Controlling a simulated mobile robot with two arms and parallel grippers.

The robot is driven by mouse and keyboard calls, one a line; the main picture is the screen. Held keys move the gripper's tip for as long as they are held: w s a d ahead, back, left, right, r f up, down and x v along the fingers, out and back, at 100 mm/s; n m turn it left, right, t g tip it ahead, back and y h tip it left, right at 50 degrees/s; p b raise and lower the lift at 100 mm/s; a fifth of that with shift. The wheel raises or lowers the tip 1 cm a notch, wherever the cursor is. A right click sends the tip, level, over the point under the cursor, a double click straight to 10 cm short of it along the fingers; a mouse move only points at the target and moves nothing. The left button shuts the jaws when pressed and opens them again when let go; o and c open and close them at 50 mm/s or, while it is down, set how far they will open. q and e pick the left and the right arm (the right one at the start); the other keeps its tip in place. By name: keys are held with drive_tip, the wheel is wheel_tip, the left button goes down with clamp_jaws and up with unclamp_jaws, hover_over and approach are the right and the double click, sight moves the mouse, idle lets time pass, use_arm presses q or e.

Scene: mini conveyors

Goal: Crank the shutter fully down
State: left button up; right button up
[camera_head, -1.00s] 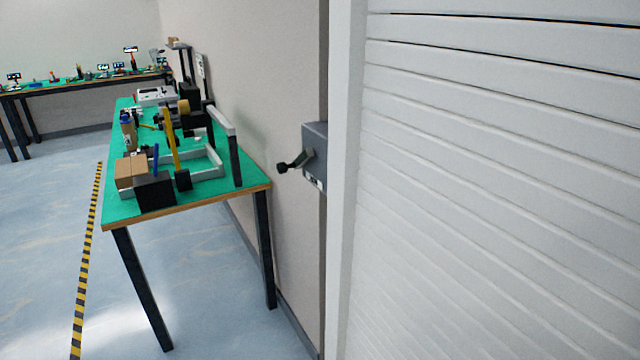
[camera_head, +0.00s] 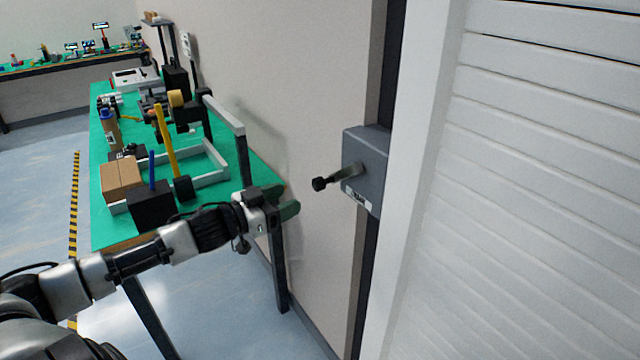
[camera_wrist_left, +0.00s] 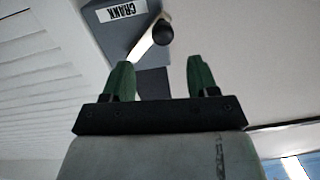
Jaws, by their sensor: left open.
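The grey crank box (camera_head: 368,165) is mounted on the wall beside the shutter. Its crank arm with a black knob (camera_head: 319,184) sticks out to the left in the head view. The white slatted shutter (camera_head: 540,200) fills the right side; its lower edge is out of view. My left gripper (camera_head: 283,200) is open and empty, left of and slightly below the knob, apart from it. In the left wrist view, the open green fingers (camera_wrist_left: 160,78) point toward the knob (camera_wrist_left: 163,32) and the box (camera_wrist_left: 115,30), labelled CRANK. My right gripper is not in view.
A second bench (camera_head: 60,68) is far back.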

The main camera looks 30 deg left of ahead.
sight(314, 185)
use_arm(q)
drive_tip(key=p+x, duration=0.1)
drive_tip(key=x, duration=0.3)
drive_tip(key=p+x, duration=0.1)
drive_tip(key=x, duration=0.3)
drive_tip(key=shift+w+a, duration=0.1)
drive_tip(key=shift+w, duration=0.3)
drive_tip(key=shift+w+d+f, duration=0.15)
drive_tip(key=shift+w+d, duration=0.15)
drive_tip(key=shift+w, duration=0.25)
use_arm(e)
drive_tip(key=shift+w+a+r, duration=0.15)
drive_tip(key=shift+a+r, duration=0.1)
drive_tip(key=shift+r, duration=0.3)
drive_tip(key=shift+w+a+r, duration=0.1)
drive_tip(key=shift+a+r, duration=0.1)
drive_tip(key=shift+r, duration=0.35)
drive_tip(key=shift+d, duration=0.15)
use_arm(q)
clamp_jaws()
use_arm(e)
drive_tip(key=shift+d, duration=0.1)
